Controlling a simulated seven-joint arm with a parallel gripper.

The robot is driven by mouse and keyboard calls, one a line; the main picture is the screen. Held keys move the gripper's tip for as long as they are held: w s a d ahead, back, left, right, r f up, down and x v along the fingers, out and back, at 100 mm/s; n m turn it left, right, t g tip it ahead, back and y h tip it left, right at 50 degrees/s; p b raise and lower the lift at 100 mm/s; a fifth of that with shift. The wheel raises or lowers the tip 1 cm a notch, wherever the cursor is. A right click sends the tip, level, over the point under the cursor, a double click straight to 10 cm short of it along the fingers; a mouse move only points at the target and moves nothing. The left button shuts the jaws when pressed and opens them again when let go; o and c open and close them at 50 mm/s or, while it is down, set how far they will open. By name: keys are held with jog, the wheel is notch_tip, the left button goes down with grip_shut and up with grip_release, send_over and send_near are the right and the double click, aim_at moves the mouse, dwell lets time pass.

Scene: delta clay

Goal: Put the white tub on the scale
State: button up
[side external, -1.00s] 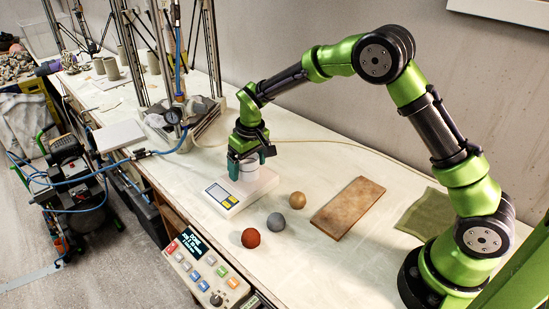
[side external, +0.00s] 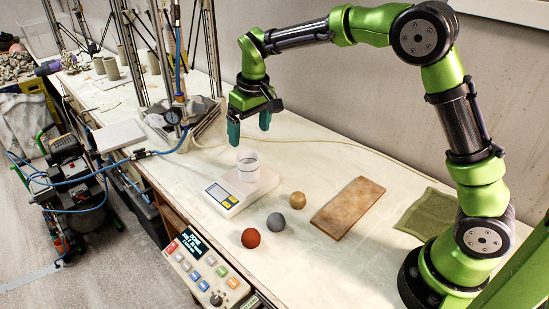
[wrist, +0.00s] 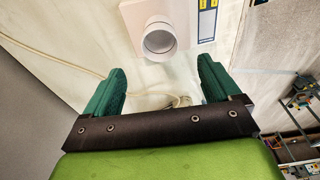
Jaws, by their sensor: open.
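The white tub (side external: 248,167) stands upright on the plate of the scale (side external: 225,198), towards its back end. In the wrist view the tub (wrist: 160,38) shows from above with its open mouth facing me, on the scale (wrist: 126,12). My gripper (side external: 249,128) is above the tub, with its green fingers apart and nothing between them. In the wrist view the open fingers (wrist: 160,88) are clear of the tub.
Red (side external: 251,238), grey (side external: 276,222) and tan (side external: 298,200) balls lie right of the scale. A brown board (side external: 348,207) and a green cloth (side external: 428,214) lie farther right.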

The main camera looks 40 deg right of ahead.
jog(key=s+d+r+m+t+y, duration=0.1)
jog(key=s+r+t, duration=0.1)
jog(key=s+r, duration=0.5)
jog(key=s+d+r+m+t+y, duration=0.1)
jog(key=s+r+m+t, duration=0.15)
jog(key=s, duration=0.85)
jog(key=s+f, duration=0.2)
jog(key=s, duration=0.6)
jog(key=shift+s+d+t, duration=0.25)
jog(key=shift+t, duration=0.2)
jog(key=shift+m, duration=0.25)
